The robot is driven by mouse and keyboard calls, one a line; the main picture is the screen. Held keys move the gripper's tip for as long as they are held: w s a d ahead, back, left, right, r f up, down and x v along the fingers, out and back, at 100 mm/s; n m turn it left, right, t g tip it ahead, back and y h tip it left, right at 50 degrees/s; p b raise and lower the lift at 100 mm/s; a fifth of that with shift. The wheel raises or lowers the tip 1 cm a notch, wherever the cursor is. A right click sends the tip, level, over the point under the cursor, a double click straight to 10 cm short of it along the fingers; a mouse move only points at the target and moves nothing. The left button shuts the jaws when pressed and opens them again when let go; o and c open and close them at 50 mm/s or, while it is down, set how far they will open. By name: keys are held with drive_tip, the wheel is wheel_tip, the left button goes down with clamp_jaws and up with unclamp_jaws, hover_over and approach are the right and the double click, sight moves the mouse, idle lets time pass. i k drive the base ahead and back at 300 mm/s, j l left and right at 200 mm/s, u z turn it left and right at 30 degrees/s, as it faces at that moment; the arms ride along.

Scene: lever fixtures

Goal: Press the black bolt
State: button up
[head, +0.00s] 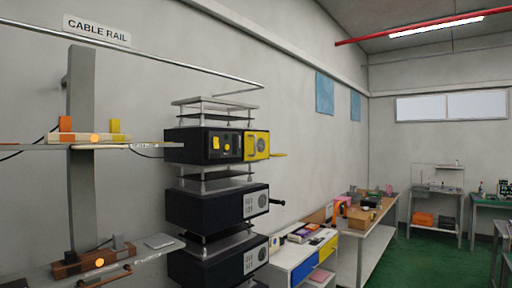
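A short black bolt-like bar (276,201) sticks out to the right from the front of the middle black box (205,207) on the rack. It is small in this view, and I cannot tell for sure that it is the black bolt. My gripper is not in view, so its distance from the bar and its state do not show.
The rack's upper box has a yellow panel (257,145); a lower box (215,264) sits beneath. Left shelves hold wooden fixtures with orange discs (95,138). A cabinet (303,248) and workbench (367,236) stand to the right. Green floor (425,262) is open beyond.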

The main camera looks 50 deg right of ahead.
sight(273, 201)
drive_tip(key=z, duration=1.8)
drive_tip(key=i+l, duration=0.1)
drive_tip(key=i, duration=2.25)
